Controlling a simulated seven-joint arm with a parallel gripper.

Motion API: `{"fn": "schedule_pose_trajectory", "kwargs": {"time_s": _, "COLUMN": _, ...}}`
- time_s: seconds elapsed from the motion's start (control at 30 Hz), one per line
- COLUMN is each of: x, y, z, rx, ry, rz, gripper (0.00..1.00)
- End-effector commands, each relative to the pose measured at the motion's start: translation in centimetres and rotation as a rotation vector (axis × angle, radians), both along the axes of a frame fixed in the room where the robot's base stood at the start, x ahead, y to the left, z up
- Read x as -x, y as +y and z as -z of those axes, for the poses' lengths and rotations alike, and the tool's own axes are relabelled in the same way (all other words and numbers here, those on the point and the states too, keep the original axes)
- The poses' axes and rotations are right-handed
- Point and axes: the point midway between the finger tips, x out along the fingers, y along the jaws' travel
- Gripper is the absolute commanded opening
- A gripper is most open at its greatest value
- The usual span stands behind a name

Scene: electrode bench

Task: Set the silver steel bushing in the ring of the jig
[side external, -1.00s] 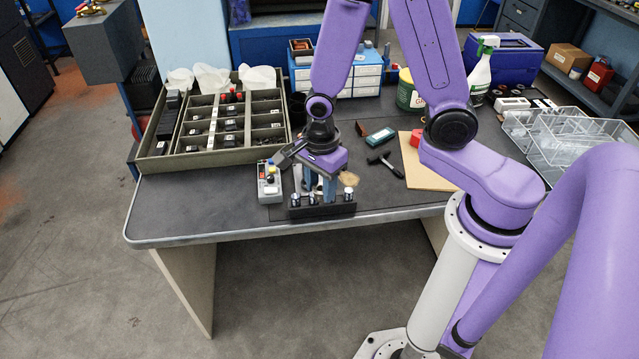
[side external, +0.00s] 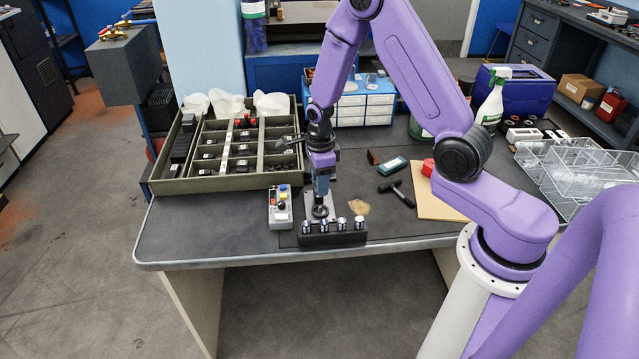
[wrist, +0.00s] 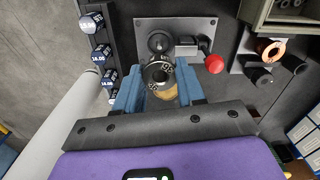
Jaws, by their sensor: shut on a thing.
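My gripper (wrist: 158,88) has its two blue fingers shut on the silver steel bushing (wrist: 157,73), a short round piece with dark print and a dark centre. The jig is a grey plate (wrist: 188,24) with dark round fittings and a lever ending in a red knob (wrist: 215,63). In the wrist view the bushing appears just below the plate's dark round fitting (wrist: 160,42). In the side view my gripper (side external: 321,196) points down at the jig, low over it. I cannot tell whether the bushing touches the ring; the fingers hide part of the jig.
A black rack (side external: 332,238) with several silver-topped cylinders stands in front of the jig. A control box (side external: 280,209) is to the left, a partitioned tray (side external: 215,184) behind it. A hammer (side external: 396,190) and a tan board (side external: 440,203) lie to the right.

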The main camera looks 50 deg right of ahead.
Motion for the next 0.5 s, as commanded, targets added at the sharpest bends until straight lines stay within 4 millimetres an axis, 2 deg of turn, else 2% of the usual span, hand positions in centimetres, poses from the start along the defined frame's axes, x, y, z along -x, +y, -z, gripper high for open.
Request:
{"fn": "schedule_pose_trajectory", "kwargs": {"time_s": 0.3, "x": 0.1, "y": 0.1, "z": 2.8, "rx": 0.0, "ry": 0.002, "rz": -0.003, "gripper": 0.06}}
{"fn": "schedule_pose_trajectory", "kwargs": {"time_s": 0.5, "x": 0.1, "y": 0.1, "z": 4.0, "rx": 0.0, "ry": 0.001, "rz": -0.003, "gripper": 0.06}}
